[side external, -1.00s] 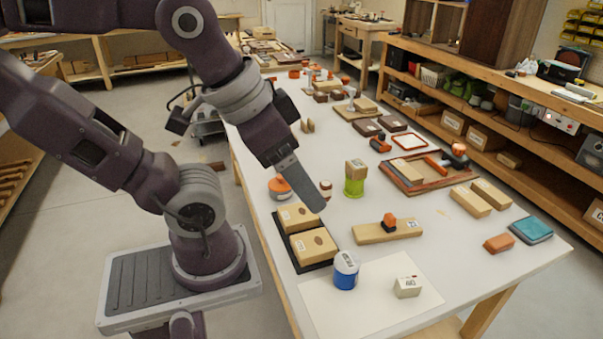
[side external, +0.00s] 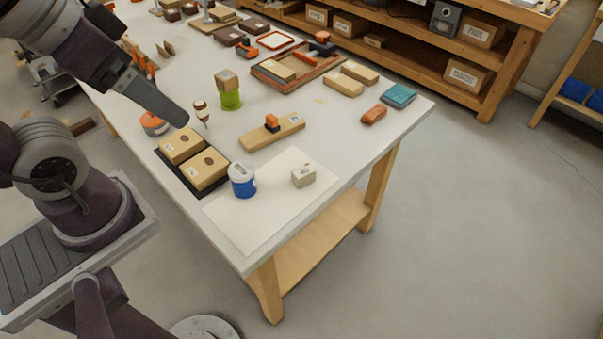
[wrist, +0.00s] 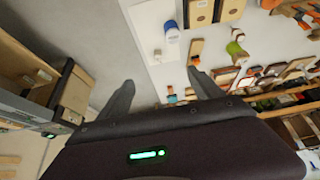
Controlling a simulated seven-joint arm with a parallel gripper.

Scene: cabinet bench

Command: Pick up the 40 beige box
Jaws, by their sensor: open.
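A small pale beige box (side external: 303,176) sits on a white sheet near the table's front corner. It has dark marks on its face, too small to read. A small pale box in the wrist view (wrist: 157,55) appears to be the same one. My gripper (side external: 181,117) is above the table, behind and left of that box, near the black tray (side external: 163,162). In the wrist view my gripper (wrist: 163,88) has its two fingers wide apart with nothing between them. Two larger tan boxes (side external: 204,168) lie on the tray, apart from the small box.
A blue and white can (side external: 242,180) stands between the tray and the small box. A wooden block with an orange piece (side external: 272,133) lies behind. The white sheet (side external: 250,223) has free room around the small box.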

